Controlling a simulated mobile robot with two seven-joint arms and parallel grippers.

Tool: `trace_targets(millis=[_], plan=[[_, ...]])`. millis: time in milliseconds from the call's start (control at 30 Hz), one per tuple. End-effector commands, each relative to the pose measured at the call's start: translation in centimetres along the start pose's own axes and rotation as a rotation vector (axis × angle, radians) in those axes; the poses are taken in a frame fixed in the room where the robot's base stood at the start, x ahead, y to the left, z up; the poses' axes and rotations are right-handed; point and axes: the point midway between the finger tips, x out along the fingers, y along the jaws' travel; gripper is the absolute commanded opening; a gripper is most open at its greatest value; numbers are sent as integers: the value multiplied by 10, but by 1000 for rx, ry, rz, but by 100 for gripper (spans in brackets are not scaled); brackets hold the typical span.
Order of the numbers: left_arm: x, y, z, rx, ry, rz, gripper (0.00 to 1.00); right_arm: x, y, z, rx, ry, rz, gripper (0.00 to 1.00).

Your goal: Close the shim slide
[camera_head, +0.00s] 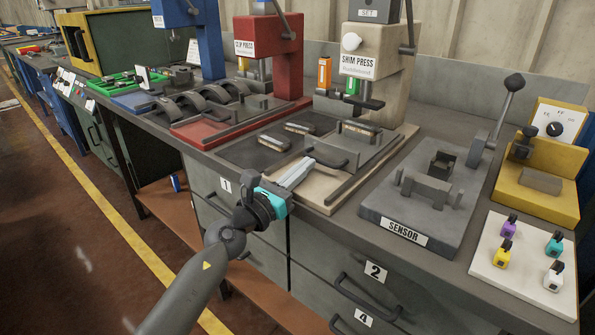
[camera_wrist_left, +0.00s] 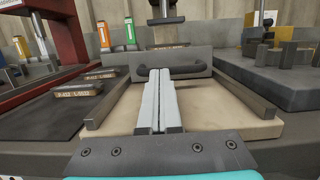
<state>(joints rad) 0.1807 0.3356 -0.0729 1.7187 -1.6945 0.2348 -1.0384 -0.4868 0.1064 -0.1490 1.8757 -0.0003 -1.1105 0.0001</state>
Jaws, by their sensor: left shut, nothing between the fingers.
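The shim slide is a grey plate with a dark bar handle (camera_head: 332,158), between two rails on the beige base of the shim press (camera_head: 375,70). In the left wrist view the slide's front face (camera_wrist_left: 200,56) and handle (camera_wrist_left: 185,71) are straight ahead. My left gripper (camera_head: 308,162) is shut and empty, with its fingertips at the handle. In the left wrist view the fingertips (camera_wrist_left: 161,72) overlap the handle's middle; I cannot tell whether they touch it. My right gripper is not in view.
Shims (camera_head: 274,143) lie on the dark mat left of the slide. The sensor fixture (camera_head: 400,232) stands on the right, and the red clip press (camera_head: 270,50) on the left. Rails (camera_wrist_left: 246,98) flank the fingers. The beige base between them is bare.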

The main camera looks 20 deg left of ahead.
Motion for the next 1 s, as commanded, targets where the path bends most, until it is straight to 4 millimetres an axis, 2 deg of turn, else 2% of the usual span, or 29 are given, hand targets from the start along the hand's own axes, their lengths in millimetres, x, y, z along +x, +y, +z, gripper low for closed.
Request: trace_targets(millis=[100, 667, 833, 1000], plan=[[8, 0, -1, 0, -1, 0, 0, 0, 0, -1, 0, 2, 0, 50], [7, 0, 1, -1, -5, 2, 0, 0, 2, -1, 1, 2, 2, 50], [-8, 0, 3, -2, -5, 2, 0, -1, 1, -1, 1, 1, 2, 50], [-37, 0, 3, 0, 1, 1, 0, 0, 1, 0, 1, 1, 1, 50]])
